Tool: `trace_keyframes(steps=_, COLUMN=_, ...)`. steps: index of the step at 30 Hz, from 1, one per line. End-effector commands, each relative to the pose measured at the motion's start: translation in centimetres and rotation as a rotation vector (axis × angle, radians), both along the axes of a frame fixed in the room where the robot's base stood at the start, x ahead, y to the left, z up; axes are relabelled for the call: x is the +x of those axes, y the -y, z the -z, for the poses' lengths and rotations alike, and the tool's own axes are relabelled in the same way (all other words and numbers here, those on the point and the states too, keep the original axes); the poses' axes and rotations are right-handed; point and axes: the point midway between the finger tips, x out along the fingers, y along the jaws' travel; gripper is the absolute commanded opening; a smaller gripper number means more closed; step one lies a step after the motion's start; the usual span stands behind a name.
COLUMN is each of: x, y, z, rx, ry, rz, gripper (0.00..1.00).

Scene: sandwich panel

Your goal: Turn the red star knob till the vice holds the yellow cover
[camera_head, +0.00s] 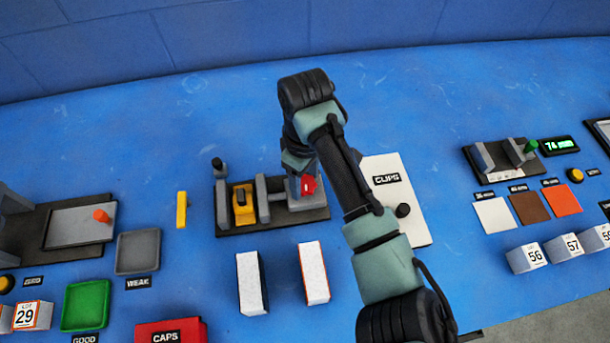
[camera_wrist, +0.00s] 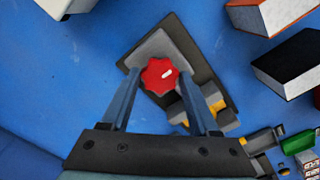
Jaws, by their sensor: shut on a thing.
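The red star knob (camera_wrist: 160,76) faces the wrist camera on the grey end block of the vice (camera_wrist: 172,45), and its white mark points to the right. It also shows in the head view (camera_head: 308,185), beside my wrist. My gripper (camera_wrist: 158,78) is shut on the knob, one finger on each side. The yellow cover (camera_head: 243,205) sits upright between the grey jaws, left of the knob. The near grey jaw (camera_head: 262,198) stands close to the cover; I cannot tell whether it touches. In the wrist view the cover is mostly hidden.
A white CLIPS panel (camera_head: 408,222) lies right of the vice, under my arm. Two white blocks (camera_head: 250,283) (camera_head: 314,273) stand in front. A loose yellow bar (camera_head: 181,209) lies to the left.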

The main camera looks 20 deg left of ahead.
Motion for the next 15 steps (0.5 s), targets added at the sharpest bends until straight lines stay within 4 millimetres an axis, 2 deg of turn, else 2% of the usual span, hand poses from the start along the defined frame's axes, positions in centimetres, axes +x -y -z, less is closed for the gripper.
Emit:
trace_keyframes(steps=8, x=-0.03, y=-0.05, z=-0.15, rx=0.001, ry=-0.001, rz=0.017, gripper=0.06)
trace_keyframes(steps=15, x=-0.08, y=-0.10, z=-0.44, rx=0.002, ry=-0.003, rz=0.119, gripper=0.06)
